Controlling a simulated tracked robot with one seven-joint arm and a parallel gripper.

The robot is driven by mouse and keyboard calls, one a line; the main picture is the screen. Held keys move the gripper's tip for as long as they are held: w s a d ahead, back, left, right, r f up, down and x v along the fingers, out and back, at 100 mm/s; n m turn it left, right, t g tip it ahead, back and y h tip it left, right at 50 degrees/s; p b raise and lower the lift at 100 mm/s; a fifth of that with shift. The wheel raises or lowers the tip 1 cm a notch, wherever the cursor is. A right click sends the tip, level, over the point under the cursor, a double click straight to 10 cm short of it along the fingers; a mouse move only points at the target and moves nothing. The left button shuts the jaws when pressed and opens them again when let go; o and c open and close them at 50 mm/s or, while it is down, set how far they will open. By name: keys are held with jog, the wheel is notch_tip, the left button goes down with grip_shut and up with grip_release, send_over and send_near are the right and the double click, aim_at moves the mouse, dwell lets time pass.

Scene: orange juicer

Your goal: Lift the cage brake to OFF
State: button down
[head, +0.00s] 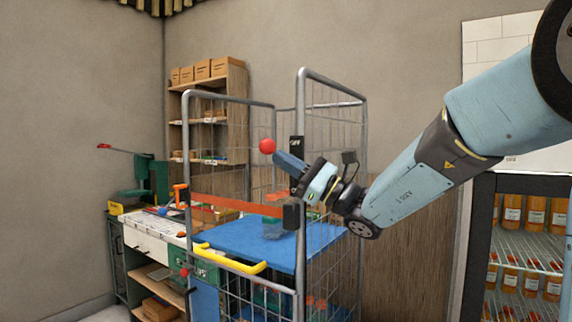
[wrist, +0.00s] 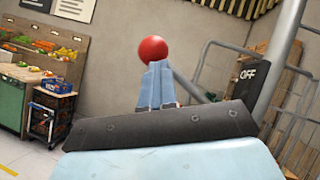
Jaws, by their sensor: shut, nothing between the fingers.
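The cage brake has a red ball knob (head: 267,146) on a grey lever beside a cage post. In the wrist view the red ball (wrist: 153,50) is just beyond my fingertips, and the lever (wrist: 190,87) slopes down to the right behind them. A black plate (wrist: 247,77) on the post reads OFF; it also shows in the head view (head: 297,148). My gripper (head: 278,156) is shut and empty, its tips close to the ball's lower right side. In the wrist view my gripper (wrist: 157,66) overlaps the ball's lower edge; I cannot tell if they touch.
The wire roll cage (head: 302,83) has a blue shelf (head: 235,237), an orange strap (head: 240,204) and a yellow handle (head: 230,259). A workbench (head: 150,243) stands left, a bottle cabinet (head: 480,250) right. The cage post and mesh are close to my wrist.

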jog(key=shift+a+f, duration=0.15)
jog(key=shift+a, duration=0.05)
jog(key=s+d+f, duration=0.4)
jog(key=d+f, duration=0.4)
jog(key=f, duration=0.1)
jog(key=shift+s+f, duration=0.15)
jog(key=shift+s, duration=0.1)
jog(key=shift+d, duration=0.1)
jog(key=s+f+n+g+h, duration=0.7)
jog(key=s+f+n+h, duration=0.35)
jog(key=s, duration=0.55)
jog(key=d+f+n+t+h, duration=0.1)
jog(key=d+n+t+h, duration=0.3)
jog(key=d+h, duration=0.8)
jog(key=d+t, duration=0.2)
jog(key=d, duration=0.4)
jog(key=shift+s+f+h, duration=0.25)
jog(key=shift+s+h, duration=0.05)
jog(key=shift+h, duration=0.05)
